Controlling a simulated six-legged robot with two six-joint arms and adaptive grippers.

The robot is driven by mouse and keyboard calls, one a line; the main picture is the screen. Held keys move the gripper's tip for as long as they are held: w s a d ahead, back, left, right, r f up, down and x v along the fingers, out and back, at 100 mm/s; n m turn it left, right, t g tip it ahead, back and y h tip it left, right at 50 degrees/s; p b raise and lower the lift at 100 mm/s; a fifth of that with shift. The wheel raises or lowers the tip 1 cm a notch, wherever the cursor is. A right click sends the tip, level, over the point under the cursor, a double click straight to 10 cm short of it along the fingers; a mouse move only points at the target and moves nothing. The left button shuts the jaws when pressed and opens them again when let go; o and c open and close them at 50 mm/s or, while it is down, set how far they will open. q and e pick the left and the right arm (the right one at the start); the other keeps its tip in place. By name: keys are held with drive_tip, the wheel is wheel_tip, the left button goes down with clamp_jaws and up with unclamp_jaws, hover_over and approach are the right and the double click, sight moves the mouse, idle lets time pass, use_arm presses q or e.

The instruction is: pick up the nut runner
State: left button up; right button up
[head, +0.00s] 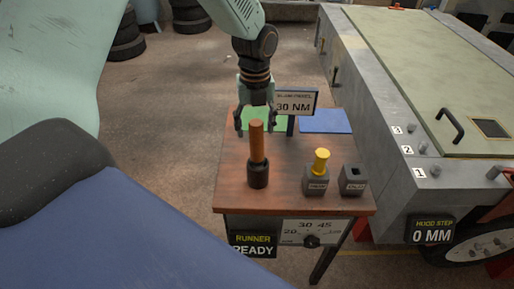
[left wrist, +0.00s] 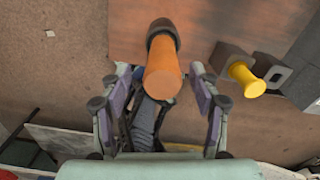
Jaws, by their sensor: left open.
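The nut runner (head: 258,160) stands upright on the wooden bench (head: 230,197), with an orange-brown handle on top and a dark base. In the left wrist view the nut runner (left wrist: 162,68) lies ahead of the fingers, its orange handle end toward them. My left gripper (head: 256,128) is open and comes down from above, behind the handle in the head view. In the left wrist view my left gripper (left wrist: 160,88) has its fingers apart, with the handle's end near the gap between the tips. Whether they touch is not clear. My right gripper is not in view.
A grey block with a yellow knob (head: 320,168) and another grey block with a dark hole (head: 352,180) stand right of the runner. A sign (head: 296,104), a green mat (head: 246,118) and a blue mat (head: 325,121) are behind. A large grey cabinet (head: 400,130) borders the right.

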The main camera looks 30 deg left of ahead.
sight(259, 143)
use_arm(q)
drive_tip(key=f, duration=0.1)
drive_tip(key=d+f, duration=0.1)
drive_tip(key=f, duration=0.1)
drive_tip(key=shift+s+d+p, duration=0.25)
drive_tip(key=shift+d+p, duration=0.1)
drive_tip(key=shift+a+f, duration=0.25)
drive_tip(key=shift+f, duration=0.3)
drive_tip(key=shift+a+f, duration=0.25)
drive_tip(key=shift+f, duration=0.3)
drive_tip(key=shift+w+a+f, duration=0.1)
drive_tip(key=shift+w+f, duration=0.05)
drive_tip(key=shift+f, duration=0.1)
drive_tip(key=shift+d+r, duration=0.2)
drive_tip(key=shift+d, duration=0.3)
drive_tip(key=shift+c, duration=1.2)
drive_tip(key=shift+a+f, duration=0.2)
drive_tip(key=shift+a, duration=0.25)
drive_tip(key=c, duration=0.6)
drive_tip(key=shift+d+r, duration=0.1)
drive_tip(key=shift+d, duration=0.2)
drive_tip(key=c, duration=0.4)
clamp_jaws()
